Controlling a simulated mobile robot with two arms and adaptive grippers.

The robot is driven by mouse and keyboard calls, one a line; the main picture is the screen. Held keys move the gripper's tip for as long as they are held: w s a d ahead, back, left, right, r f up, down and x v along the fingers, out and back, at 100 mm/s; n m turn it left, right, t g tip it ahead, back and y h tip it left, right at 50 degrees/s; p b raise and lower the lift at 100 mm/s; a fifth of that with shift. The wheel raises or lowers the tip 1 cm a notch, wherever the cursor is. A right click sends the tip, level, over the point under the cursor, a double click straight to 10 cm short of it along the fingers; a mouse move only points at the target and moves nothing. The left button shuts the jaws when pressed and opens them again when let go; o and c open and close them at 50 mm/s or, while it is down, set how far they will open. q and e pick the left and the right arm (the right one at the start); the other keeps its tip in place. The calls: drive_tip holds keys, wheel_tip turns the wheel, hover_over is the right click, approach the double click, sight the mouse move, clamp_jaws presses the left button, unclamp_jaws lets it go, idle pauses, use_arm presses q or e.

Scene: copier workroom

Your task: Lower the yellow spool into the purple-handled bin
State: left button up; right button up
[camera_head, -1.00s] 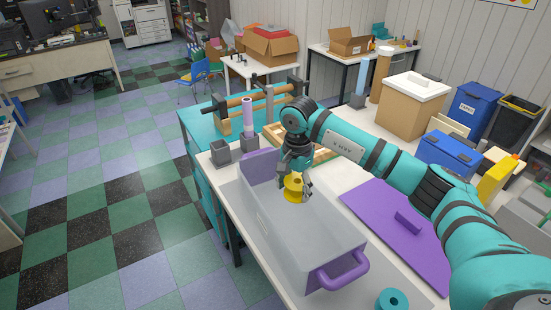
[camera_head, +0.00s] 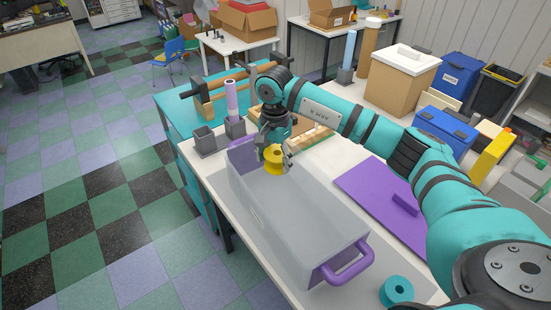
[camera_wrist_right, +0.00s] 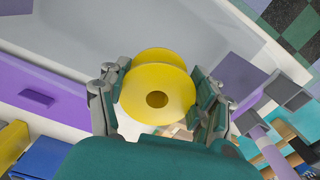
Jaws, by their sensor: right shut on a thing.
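The yellow spool (camera_head: 274,158) is gripped in my right gripper (camera_head: 275,160) at the far end of the purple-handled bin. In the right wrist view the spool (camera_wrist_right: 157,90) sits between both fingers of the right gripper (camera_wrist_right: 160,95). The grey bin (camera_head: 290,228) stands on the white table, with one purple handle (camera_head: 348,268) at its near end and purple at its far end. The spool is over or just inside the bin's far part; its exact height is hard to tell. My left gripper is not in view.
A purple lid (camera_head: 385,196) lies on the table right of the bin. A teal spool (camera_head: 397,291) lies near the front edge. A wooden tray (camera_head: 305,143) lies behind the gripper.

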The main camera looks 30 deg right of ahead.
wheel_tip(320, 180, down, 3)
drive_tip(key=b, duration=0.8)
hover_over(275, 203)
wheel_tip(275, 203, down, 7)
drive_tip(key=shift+s+f, duration=0.1)
drive_tip(key=shift+f+b, duration=0.6)
drive_tip(key=shift+f, duration=0.1)
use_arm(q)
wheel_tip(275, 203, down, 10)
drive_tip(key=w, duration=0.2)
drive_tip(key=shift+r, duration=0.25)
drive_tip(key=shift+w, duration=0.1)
use_arm(e)
drive_tip(key=o, duration=1.2)
wheel_tip(275, 203, up, 12)
drive_tip(key=shift+r, duration=0.1)
